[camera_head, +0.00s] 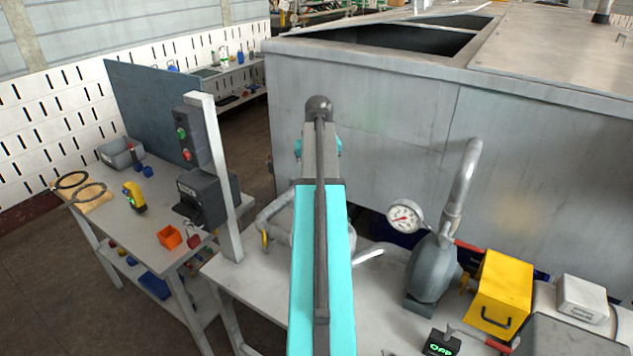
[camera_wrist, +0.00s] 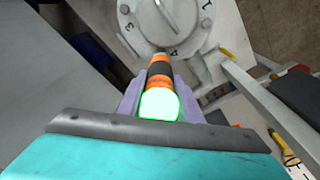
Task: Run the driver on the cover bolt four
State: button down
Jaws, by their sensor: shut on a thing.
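In the wrist view my gripper (camera_wrist: 163,84) is shut on the driver (camera_wrist: 159,68), an orange and black cylinder with a glowing green end towards the camera. The driver points at the round grey cover (camera_wrist: 148,20), which carries numbers; a 1 and a 4 are readable. Its front end overlaps the cover's lower rim in the picture. Its tip and the bolt there are hidden, so I cannot tell whether they touch. In the head view my arm hides my gripper, the driver and the cover.
A large grey tank (camera_head: 400,120) stands behind the bench. A gauge (camera_head: 405,216), a grey pump (camera_head: 430,268) and a yellow box (camera_head: 502,292) stand right of my arm. A white post (camera_head: 217,170) and a side table (camera_head: 150,225) with small items are on the left.

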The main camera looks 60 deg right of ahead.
jog(key=shift+r, duration=1.45)
jog(key=shift+r, duration=1.5)
